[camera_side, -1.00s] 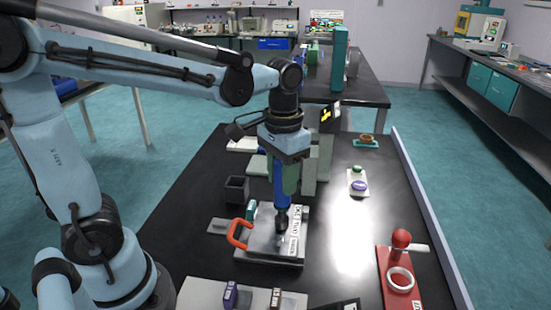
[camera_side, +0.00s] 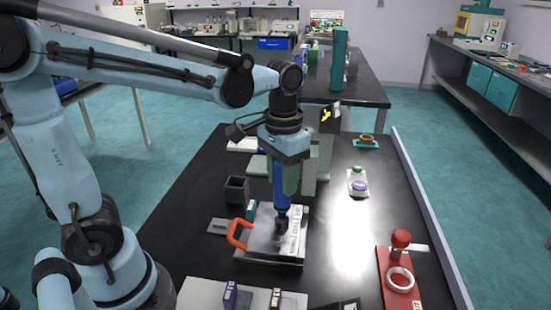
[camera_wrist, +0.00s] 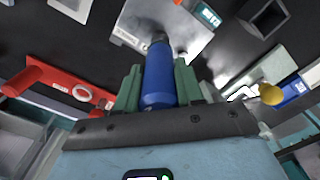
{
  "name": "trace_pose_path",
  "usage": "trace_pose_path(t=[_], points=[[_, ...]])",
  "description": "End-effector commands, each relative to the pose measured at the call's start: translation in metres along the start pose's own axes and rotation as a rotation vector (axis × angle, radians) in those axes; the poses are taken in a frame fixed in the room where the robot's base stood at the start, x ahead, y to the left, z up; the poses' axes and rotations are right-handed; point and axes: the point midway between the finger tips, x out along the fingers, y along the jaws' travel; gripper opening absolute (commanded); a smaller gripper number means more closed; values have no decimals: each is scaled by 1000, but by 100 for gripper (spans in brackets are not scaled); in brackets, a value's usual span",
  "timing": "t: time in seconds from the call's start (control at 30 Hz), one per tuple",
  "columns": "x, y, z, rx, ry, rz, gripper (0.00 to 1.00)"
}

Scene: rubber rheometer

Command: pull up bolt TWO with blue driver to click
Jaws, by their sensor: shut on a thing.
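My gripper (camera_side: 283,180) points down over the metal plate (camera_side: 262,256) and is shut on the blue driver (camera_side: 281,197). In the wrist view the blue driver (camera_wrist: 159,78) sits between the green fingers (camera_wrist: 157,85), its dark tip toward the plate (camera_wrist: 190,45). In the side view the driver is upright and its dark lower end meets or nearly meets the plate near a white label (camera_side: 294,232). The bolt under the tip is hidden, and I cannot read its number. An orange handle (camera_side: 238,233) is at the plate's left edge.
A red fixture (camera_side: 400,275) with a white ring stands at the right. A dark open box (camera_side: 236,189) is left of the driver. A pale tray (camera_side: 200,296) with small upright blocks lies in front. Black table between plate and red fixture is clear.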

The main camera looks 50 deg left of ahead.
Motion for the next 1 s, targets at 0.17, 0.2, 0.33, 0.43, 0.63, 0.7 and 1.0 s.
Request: trace_pose_path(t=[0.17, 0.2, 0.33, 0.43, 0.63, 0.7, 1.0], points=[[1, 0, 0, 0, 1, 0, 0], [1, 0, 0, 0, 1, 0, 0], [0, 0, 0, 0, 1, 0, 0], [-4, 0, 0, 0, 1, 0, 0], [-20, 0, 0, 0, 1, 0, 0], [-26, 0, 0, 0, 1, 0, 0], [-48, 0, 0, 0, 1, 0, 0]])
